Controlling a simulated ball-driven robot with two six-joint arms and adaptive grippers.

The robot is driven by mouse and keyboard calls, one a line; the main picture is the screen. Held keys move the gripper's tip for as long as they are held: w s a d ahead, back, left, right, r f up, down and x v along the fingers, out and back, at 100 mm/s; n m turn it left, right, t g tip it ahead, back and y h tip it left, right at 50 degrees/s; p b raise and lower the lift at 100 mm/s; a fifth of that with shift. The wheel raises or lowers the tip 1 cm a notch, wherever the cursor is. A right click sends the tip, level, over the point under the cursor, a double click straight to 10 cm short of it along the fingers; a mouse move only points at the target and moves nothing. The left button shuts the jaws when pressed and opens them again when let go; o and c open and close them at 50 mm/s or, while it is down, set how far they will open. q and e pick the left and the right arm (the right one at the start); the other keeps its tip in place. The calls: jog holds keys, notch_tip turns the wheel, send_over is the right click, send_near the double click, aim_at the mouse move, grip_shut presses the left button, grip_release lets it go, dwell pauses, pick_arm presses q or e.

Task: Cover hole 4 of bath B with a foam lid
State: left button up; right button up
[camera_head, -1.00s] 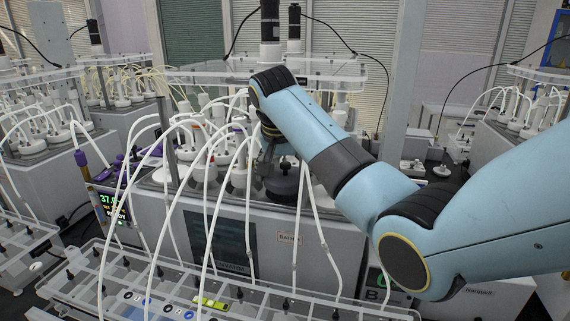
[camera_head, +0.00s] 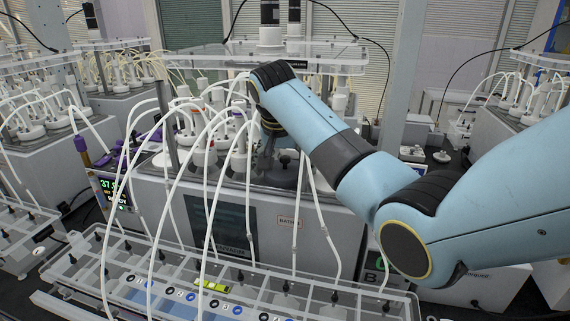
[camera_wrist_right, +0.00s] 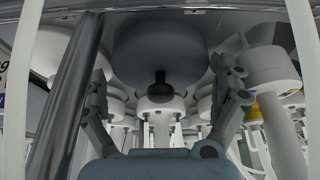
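Bath B (camera_head: 240,222) is the grey box with a red-edged label on its front. A dark grey round lid (camera_head: 283,174) with a black knob sits at its top right, just right of my right gripper (camera_head: 269,145). The forearm mostly hides that gripper. In the right wrist view the lid (camera_wrist_right: 160,45) fills the top middle, with its knob pointing toward my gripper. My right gripper's fingers (camera_wrist_right: 168,98) stand wide apart, one on each side of the knob, with clear gaps. I cannot read hole numbers. My left gripper is not in view.
White bottles (camera_head: 205,155) with several white tubes crowd the bath's left part. A clear shelf (camera_head: 270,58) hangs above, held by a grey post (camera_head: 166,125) that also shows close at left in the wrist view (camera_wrist_right: 68,100). A clear tube rack (camera_head: 230,285) stands in front.

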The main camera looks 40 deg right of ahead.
notch_tip(320, 180, up, 10)
jog(key=shift+f, duration=0.1)
dwell(0.4)
dwell(0.6)
